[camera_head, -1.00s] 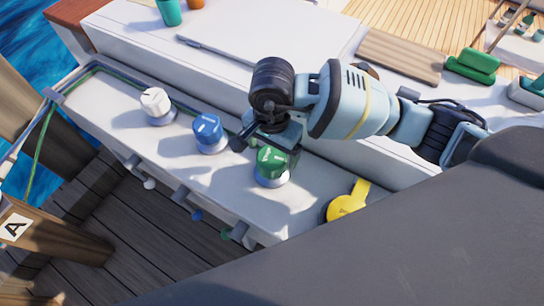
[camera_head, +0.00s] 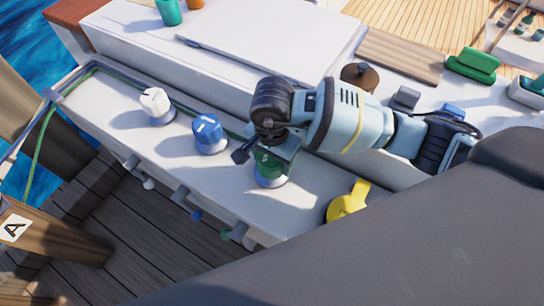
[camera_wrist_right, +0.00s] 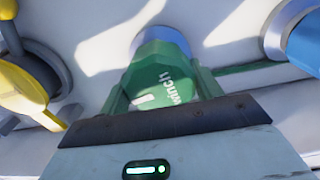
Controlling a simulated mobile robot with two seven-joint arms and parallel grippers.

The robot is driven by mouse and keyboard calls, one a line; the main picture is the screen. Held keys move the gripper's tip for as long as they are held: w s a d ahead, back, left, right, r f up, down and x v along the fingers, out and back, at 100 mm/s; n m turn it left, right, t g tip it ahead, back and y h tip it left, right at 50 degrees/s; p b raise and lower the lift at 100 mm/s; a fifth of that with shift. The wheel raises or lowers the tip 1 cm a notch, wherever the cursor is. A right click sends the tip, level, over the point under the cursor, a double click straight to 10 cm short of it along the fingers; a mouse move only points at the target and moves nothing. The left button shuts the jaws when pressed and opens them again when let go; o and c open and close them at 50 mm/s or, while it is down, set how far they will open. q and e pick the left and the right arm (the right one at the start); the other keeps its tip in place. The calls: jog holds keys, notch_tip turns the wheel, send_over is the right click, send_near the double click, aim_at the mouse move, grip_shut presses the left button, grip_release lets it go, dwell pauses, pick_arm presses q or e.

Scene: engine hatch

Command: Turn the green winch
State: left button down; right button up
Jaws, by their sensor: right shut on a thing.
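The green winch (camera_head: 270,172) stands on the white side deck, between the blue winch (camera_head: 209,134) and the yellow winch (camera_head: 347,202). In the right wrist view the green winch (camera_wrist_right: 162,80) shows its faceted top with the word "winch", close against the jaws. My right gripper (camera_head: 277,150) is over the green winch and shut on it, reaching from the right and above. It partly covers the winch top in the head view. My left gripper is not seen.
A white winch (camera_head: 156,106) stands further left. A green rope (camera_head: 84,80) runs along the deck edge. Several small pegs line the hull side.

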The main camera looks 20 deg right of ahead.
jog(key=shift+m, duration=0.3)
jog(key=m+p, duration=0.1)
jog(key=m, duration=0.1)
jog(key=shift+r+m, duration=0.1)
jog(key=shift+m, duration=0.2)
jog(key=m+p, duration=0.1)
jog(key=m, duration=0.2)
jog(key=shift+m, duration=0.3)
jog(key=shift+m+p, duration=0.3)
jog(key=shift+m, duration=0.4)
jog(key=o, duration=1)
